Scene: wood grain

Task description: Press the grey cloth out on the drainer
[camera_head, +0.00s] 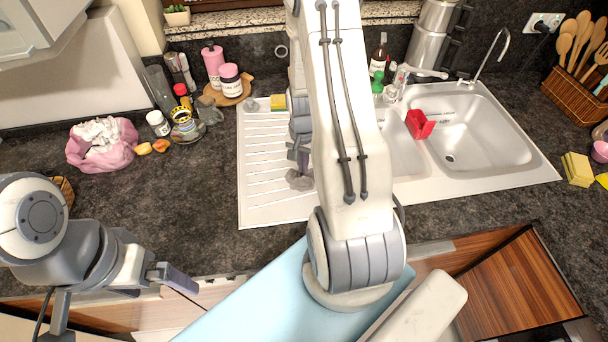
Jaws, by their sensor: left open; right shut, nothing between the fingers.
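The grey cloth (299,181) is a small crumpled lump on the right part of the white ribbed drainer (262,190), left of the sink bowls. My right gripper (299,160) points down just above the cloth, shut and with nothing between its fingers. I cannot tell whether its tips touch the cloth. My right arm hides the right edge of the drainer and part of the small bowl. My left gripper (152,286) is open and empty, low on the left near the front edge of the counter, well away from the cloth.
A yellow sponge (278,102) lies at the drainer's back edge. Jars and a pink bag (101,145) stand at the left. The dark counter (200,220) left of the drainer is clear.

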